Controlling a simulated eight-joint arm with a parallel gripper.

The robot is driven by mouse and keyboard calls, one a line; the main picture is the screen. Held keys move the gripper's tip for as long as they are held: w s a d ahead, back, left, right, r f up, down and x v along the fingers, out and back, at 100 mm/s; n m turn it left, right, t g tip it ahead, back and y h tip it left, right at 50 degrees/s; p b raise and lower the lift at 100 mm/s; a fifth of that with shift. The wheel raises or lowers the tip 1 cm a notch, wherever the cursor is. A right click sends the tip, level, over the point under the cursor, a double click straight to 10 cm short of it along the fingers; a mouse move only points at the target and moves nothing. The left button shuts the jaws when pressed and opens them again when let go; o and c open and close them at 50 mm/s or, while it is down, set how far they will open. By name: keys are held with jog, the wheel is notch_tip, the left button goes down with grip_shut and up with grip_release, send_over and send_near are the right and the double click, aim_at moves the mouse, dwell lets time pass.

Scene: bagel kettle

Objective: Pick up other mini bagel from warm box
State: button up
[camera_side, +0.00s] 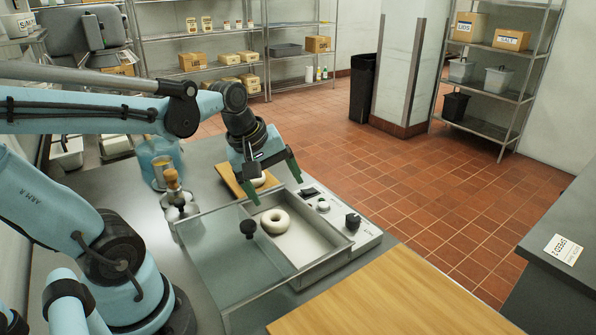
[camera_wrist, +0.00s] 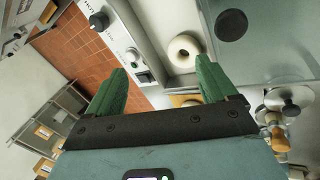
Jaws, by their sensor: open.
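The warm box (camera_side: 341,245) is a shallow metal tray with a knobbed glass lid (camera_side: 215,265) over its left part. One pale mini bagel (camera_side: 275,229) lies flat in its uncovered part; it also shows in the wrist view (camera_wrist: 184,40). My gripper (camera_side: 276,190) is open, its green fingers pointing down above the box's far edge, behind the bagel and apart from it. A second pale bagel (camera_side: 259,181) rests on a small wooden board (camera_side: 228,178) behind the box, partly hidden by my gripper. In the wrist view, my fingers (camera_wrist: 162,66) are spread with nothing gripped.
A control panel with knobs (camera_side: 353,221) runs along the box's right side. A metal-and-wood tool (camera_side: 175,195) and a blue jug (camera_side: 157,160) stand at the left. A large wooden board (camera_side: 390,295) lies in front. The lid's black knob (camera_side: 248,228) sticks up near the bagel.

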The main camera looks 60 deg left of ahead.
aim_at(273, 213)
jog(key=a+n+g+h, duration=0.2)
jog(key=a+n, duration=0.4)
jog(key=n, duration=0.8)
jog(key=shift+a+x, duration=0.2)
jog(key=shift+x, duration=1.85)
jog(key=shift+a+x, duration=0.2)
jog(key=shift+x, duration=1.85)
jog(key=shift+a+x, duration=0.15)
jog(key=shift+x, duration=1.9)
jog(key=shift+s+f, duration=0.15)
jog(key=c, duration=0.8)
